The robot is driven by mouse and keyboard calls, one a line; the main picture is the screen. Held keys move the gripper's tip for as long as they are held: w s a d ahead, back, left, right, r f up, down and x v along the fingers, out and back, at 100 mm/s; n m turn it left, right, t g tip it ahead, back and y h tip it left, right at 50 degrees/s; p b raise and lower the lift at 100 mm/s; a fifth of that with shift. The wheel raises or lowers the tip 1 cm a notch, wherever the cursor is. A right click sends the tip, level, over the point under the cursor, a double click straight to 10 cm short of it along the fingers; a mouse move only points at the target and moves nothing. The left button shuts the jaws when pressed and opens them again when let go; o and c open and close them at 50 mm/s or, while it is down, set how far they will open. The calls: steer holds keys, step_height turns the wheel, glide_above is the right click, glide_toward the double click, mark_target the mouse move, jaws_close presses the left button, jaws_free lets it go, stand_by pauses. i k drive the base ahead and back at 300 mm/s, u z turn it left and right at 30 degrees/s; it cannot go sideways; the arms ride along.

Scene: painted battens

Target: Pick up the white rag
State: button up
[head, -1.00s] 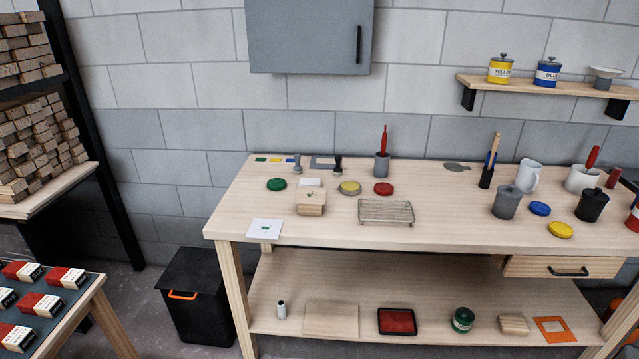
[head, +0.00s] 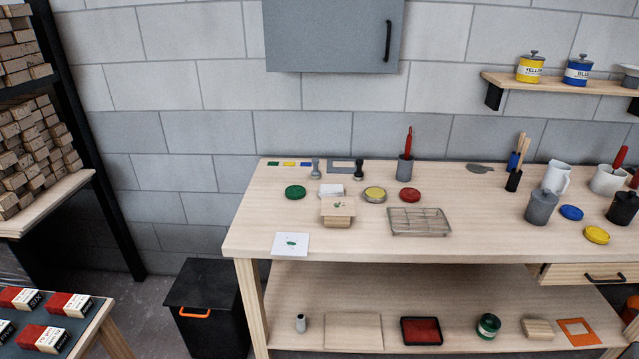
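A small flat white piece (head: 331,190) lies on the workbench, just behind a wooden block with green marks (head: 338,208). It may be the white rag, but it is too small to be sure, and the block hides its front edge. A white card with a green mark (head: 291,244) lies flat near the bench's front left edge. My gripper is not in view.
The workbench (head: 460,248) holds a green lid (head: 295,192), a red lid (head: 409,195), a wire rack (head: 419,222) and several pots at right. A black bin (head: 208,300) stands left of it. A table with red-and-white boxes (head: 62,305) is at lower left.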

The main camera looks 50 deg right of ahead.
mark_target(330, 190)
steer(key=z, duration=0.15)
steer(key=i, duration=1.3)
steer(key=u, duration=0.15)
